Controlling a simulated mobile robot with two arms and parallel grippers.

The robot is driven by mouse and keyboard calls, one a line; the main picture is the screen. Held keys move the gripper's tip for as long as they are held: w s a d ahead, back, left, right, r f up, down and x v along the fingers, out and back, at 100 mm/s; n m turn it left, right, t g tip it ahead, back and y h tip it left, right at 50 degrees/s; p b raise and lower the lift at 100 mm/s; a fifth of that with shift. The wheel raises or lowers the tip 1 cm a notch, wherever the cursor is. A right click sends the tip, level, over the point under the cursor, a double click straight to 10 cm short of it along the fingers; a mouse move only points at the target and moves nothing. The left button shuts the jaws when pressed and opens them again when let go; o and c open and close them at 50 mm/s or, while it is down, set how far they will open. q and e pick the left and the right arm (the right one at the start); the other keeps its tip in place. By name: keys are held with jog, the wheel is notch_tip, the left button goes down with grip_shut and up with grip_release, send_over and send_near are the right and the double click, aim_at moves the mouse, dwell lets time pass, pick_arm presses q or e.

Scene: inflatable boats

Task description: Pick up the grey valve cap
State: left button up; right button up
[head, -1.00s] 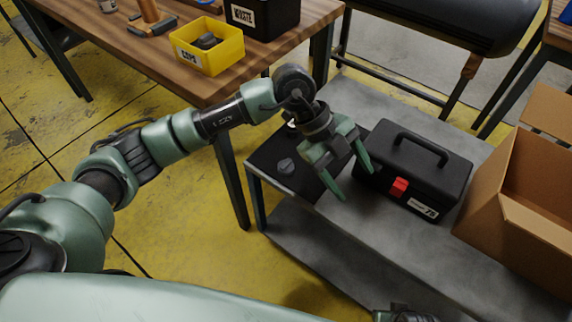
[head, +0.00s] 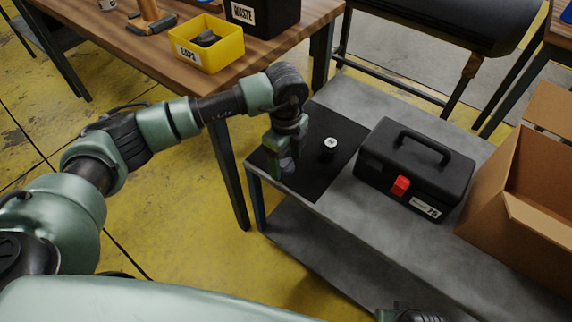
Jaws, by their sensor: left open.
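The grey valve cap (head: 287,166) lies on the black mat (head: 318,178) at the left end of the grey cart. It shows only in part, between the fingers of my left gripper (head: 284,167). My left gripper points down over the cap, open, with its green fingers around it. I cannot tell whether the fingers touch the cap.
A small dark cylinder with a pale top (head: 329,148) stands on the mat, right of my left gripper. A black toolbox (head: 420,176) and an open cardboard box (head: 520,205) are further right. A yellow bin (head: 213,52) and a black waste bin (head: 262,16) stand on the wooden table.

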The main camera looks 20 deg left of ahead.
pick_arm(q)
grip_shut()
dwell(0.3)
